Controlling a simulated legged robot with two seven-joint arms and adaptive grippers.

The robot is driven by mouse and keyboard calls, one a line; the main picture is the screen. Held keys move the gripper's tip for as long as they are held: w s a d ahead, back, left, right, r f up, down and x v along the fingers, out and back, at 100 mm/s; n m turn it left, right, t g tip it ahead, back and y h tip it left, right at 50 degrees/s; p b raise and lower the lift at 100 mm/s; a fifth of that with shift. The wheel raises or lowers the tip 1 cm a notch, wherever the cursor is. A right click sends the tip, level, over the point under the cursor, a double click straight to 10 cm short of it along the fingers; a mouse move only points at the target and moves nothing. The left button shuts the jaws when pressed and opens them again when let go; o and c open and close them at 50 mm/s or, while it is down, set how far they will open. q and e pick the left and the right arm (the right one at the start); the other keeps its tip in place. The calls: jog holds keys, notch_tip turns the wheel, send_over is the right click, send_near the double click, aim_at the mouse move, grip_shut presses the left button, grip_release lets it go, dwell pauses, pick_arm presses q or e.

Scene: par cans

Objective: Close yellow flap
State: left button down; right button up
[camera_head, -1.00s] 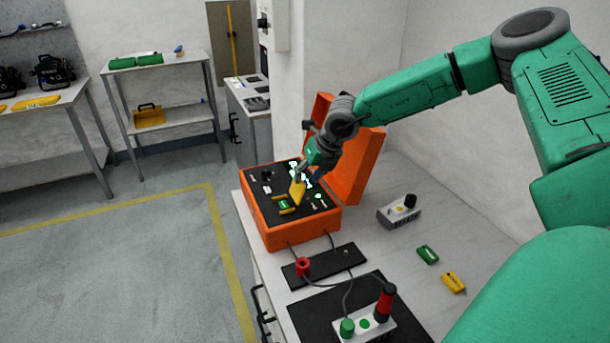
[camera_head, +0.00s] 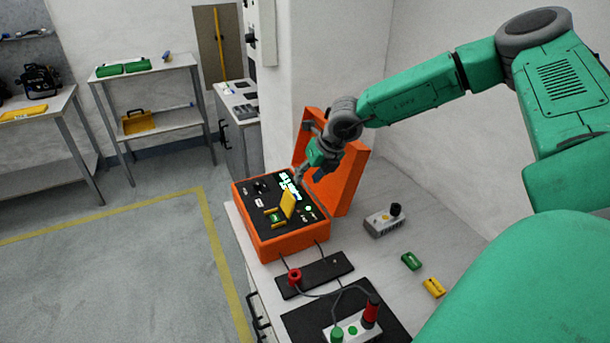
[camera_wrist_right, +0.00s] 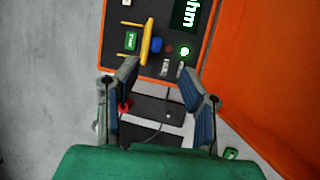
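The yellow flap (camera_head: 289,204) stands raised and tilted on the black panel of the orange case (camera_head: 282,247), over a small green block (camera_head: 275,217) in a yellow frame. In the right wrist view the yellow flap (camera_wrist_right: 146,45) shows nearly edge-on, just beyond my left-hand finger, beside the green block (camera_wrist_right: 131,42). My right gripper (camera_head: 300,183) is above the panel, close behind the flap. In the right wrist view my right gripper (camera_wrist_right: 160,72) has its fingers apart with nothing between them. My left gripper is not in view.
The case's open orange lid (camera_head: 337,180) stands behind my right gripper. A lit display (camera_head: 289,187) is on the panel. A grey box (camera_head: 384,221), a green block (camera_head: 411,261) and a yellow block (camera_head: 434,287) lie on the table. Cables run from the case's front.

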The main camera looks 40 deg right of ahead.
jog(key=p+v, duration=0.4)
jog(key=v, duration=0.2)
jog(key=shift+s+d+r+p, duration=0.2)
jog(key=shift+s+d+p, duration=0.1)
jog(key=shift+s+d, duration=0.05)
dwell(0.5)
jog(key=v, duration=1.1)
jog(key=shift+s+d+r, duration=0.15)
jog(key=shift+d+r, duration=0.05)
jog(key=shift+r, duration=0.15)
